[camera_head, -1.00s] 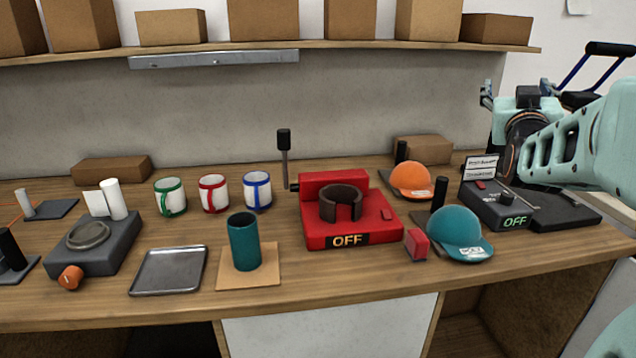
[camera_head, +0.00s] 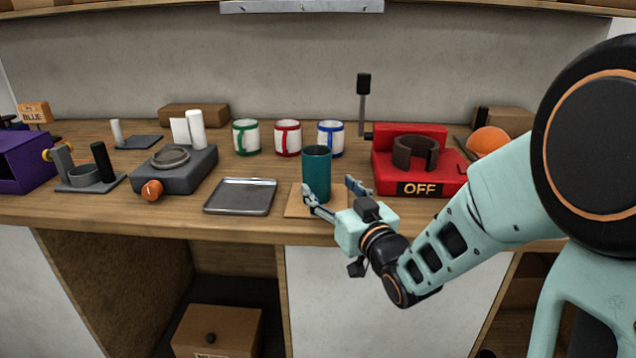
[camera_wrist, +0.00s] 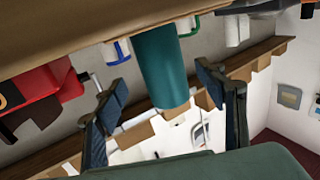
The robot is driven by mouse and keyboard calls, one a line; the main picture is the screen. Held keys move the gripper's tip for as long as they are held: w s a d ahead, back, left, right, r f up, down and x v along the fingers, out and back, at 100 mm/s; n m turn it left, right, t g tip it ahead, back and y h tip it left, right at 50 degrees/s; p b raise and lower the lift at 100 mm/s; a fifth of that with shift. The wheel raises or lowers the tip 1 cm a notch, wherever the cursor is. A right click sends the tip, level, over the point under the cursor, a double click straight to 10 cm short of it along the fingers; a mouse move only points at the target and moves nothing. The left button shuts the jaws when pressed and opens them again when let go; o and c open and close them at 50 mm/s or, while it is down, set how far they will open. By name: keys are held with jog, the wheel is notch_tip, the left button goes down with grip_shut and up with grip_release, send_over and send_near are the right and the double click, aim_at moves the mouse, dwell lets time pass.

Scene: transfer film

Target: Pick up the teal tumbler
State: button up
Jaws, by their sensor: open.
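The teal tumbler (camera_head: 316,173) stands upright on a square tan board (camera_head: 298,203) near the front of the workbench. My gripper (camera_head: 333,190) is open at the front of the tumbler, with one finger toward its left side and one toward its right. In the wrist view, which is upside down, the tumbler (camera_wrist: 161,68) hangs between the two spread fingers of my gripper (camera_wrist: 163,92). I cannot tell whether either finger touches it. The lower part of the tumbler is partly hidden by my gripper in the head view.
A red press marked OFF (camera_head: 419,187) stands close on the right. A grey metal tray (camera_head: 240,196) lies on the left. White mugs with green (camera_head: 245,137), red (camera_head: 288,138) and blue (camera_head: 331,138) trim stand behind.

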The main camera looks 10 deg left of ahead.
aim_at(322, 184)
jog(key=x, duration=0.5)
jog(key=shift+w+a+f+b, duration=0.3)
jog(key=shift+f, duration=0.05)
jog(key=shift+w+a, duration=0.35)
jog(key=shift+w, duration=0.2)
jog(key=shift+c, duration=0.2)
jog(key=c, duration=1.3)
jog(key=shift+r, duration=0.1)
jog(key=shift+c, duration=0.2)
jog(key=shift+r, duration=0.1)
